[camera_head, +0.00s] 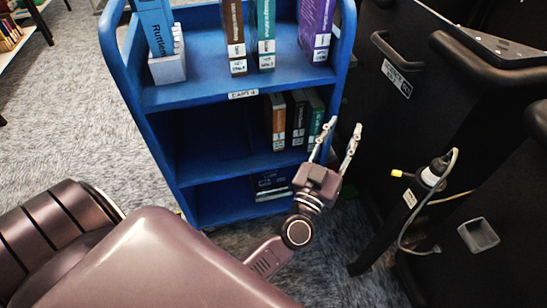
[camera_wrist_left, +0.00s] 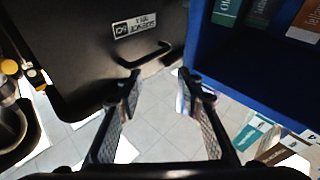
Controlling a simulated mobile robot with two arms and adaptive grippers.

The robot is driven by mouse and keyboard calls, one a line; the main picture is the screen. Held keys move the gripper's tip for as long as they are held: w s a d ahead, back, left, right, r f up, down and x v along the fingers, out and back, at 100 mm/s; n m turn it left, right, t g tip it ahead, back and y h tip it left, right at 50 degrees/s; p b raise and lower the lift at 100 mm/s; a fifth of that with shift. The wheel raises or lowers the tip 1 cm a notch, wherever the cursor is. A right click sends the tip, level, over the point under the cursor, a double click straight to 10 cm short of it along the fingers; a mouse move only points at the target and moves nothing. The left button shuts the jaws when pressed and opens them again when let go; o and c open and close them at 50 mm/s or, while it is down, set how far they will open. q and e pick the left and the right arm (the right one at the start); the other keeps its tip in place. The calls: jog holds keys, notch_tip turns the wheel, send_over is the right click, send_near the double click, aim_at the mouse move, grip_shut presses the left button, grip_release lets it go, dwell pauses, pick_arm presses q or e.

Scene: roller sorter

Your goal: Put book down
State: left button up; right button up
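My left gripper (camera_head: 343,128) is open and empty, in front of the right side of the blue cart. It also shows in the left wrist view (camera_wrist_left: 160,82), with a clear gap between its fingers. The blue cart (camera_head: 215,92) holds a blue book (camera_head: 156,25), a brown book (camera_head: 234,35), a teal book (camera_head: 265,35) and a purple book (camera_head: 317,30) on top. A dark book (camera_head: 270,183) is low on the bottom shelf. My right gripper is not in view.
A black cabinet with a handle (camera_head: 397,52) stands close right of my gripper. A cable (camera_head: 405,225) hangs on its side. The cart's middle shelf is bare on the left. Carpet (camera_head: 60,125) is clear left of the cart.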

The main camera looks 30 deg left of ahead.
pick_arm(q)
jog(key=s+d+f+m+g+h, duration=0.7)
jog(key=s+d+f+g+h, duration=0.1)
jog(key=s+d+f+g, duration=0.15)
jog(key=s+a+f+n+g+y, duration=0.1)
jog(key=s+a+f+g+y, duration=0.1)
jog(key=s+a, duration=0.4)
jog(key=s+a+f+n+g+y, duration=0.2)
jog(key=s+a+f+g+y, duration=0.1)
jog(key=s+a+f, duration=0.4)
jog(key=shift+s+f+g+y, duration=0.3)
jog(key=shift+s+g, duration=0.25)
jog(key=shift+s, duration=0.35)
jog(key=shift+d, duration=0.1)
